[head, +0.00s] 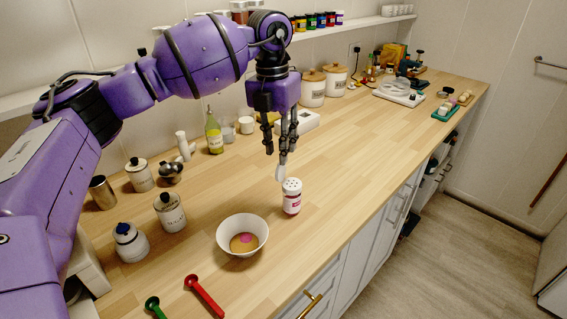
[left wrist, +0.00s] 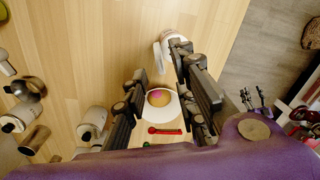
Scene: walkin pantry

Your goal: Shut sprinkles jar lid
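The sprinkles jar (head: 291,203) stands upright on the wooden counter, white with a pink label and a holed shaker top. Its white lid (head: 280,173) is flipped up on the left side of the top, standing open. My left gripper (head: 276,152) points down just above the lid, with its fingers apart and nothing between them. In the left wrist view the jar (left wrist: 178,42) and its raised lid (left wrist: 158,60) show beyond the fingertips, partly covered by the right-hand finger. My right gripper (left wrist: 253,97) shows small at the right of that view, with its dark fingers apart.
A white bowl (head: 243,236) with tan and pink contents is in front of the jar. A red spoon (head: 205,296) and a green spoon (head: 154,306) lie nearer. Several canisters stand at left. The counter right of the jar is clear up to its front edge.

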